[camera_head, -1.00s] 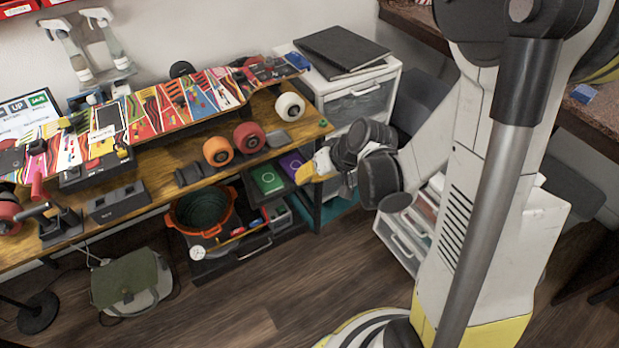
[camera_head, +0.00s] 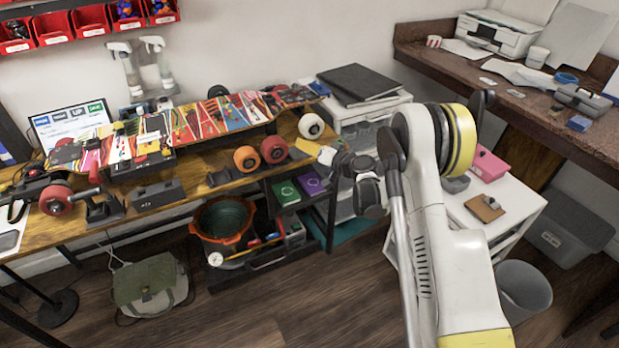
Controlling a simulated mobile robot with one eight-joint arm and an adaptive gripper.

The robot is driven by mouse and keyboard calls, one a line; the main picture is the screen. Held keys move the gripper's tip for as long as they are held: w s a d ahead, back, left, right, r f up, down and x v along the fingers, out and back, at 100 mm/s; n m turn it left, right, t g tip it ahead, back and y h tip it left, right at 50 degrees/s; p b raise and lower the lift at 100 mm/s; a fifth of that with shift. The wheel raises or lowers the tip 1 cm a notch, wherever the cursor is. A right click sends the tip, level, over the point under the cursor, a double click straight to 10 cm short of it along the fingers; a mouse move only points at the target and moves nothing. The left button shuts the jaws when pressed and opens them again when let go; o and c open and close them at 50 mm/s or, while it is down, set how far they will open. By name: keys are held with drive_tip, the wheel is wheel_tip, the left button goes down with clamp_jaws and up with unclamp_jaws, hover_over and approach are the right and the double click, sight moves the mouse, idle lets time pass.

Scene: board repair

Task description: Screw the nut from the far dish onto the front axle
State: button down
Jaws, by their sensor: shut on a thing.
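A colourful skateboard deck (camera_head: 205,121) lies along the bench. A dark shallow piece, perhaps a dish (camera_head: 219,178), is left of the orange wheels. Another dark one (camera_head: 297,153) is right of them. I cannot pick out the nut or the front axle.
A white drawer unit (camera_head: 362,110) with black folders stands behind my gripper. An orange bucket (camera_head: 222,224) is below the bench. A side counter (camera_head: 520,95) and white cart (camera_head: 500,222) are at the right. The floor in front of the bench is mostly clear.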

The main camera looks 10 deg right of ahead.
drive_tip(key=shift+w+d+f+m+t+h+b, duration=0.15)
drive_tip(key=shift+w+d+f+m+t+h, duration=0.45)
drive_tip(key=shift+w+d, duration=0.55)
drive_tip(key=shift+w+d+f+m+t+h+b, duration=0.15)
drive_tip(key=shift+w+d+f+m+t+h, duration=0.45)
drive_tip(key=shift+w+d, duration=0.6)
drive_tip(key=shift+w+d+f+m+t+h+b, duration=0.15)
drive_tip(key=shift+w+d+f+m+t+h, duration=0.45)
drive_tip(key=shift+w+d, duration=0.55)
drive_tip(key=shift+s+d+r, duration=0.15)
drive_tip(key=shift+w, duration=0.55)
drive_tip(key=shift+w+a, duration=0.15)
drive_tip(key=shift+a, duration=0.05)
drive_tip(key=shift+w+a, duration=0.15)
drive_tip(key=shift+w, duration=0.3)
drive_tip(key=shift+w, duration=0.15)
drive_tip(key=shift+w+a, duration=0.2)
drive_tip(key=shift+w, duration=0.2)
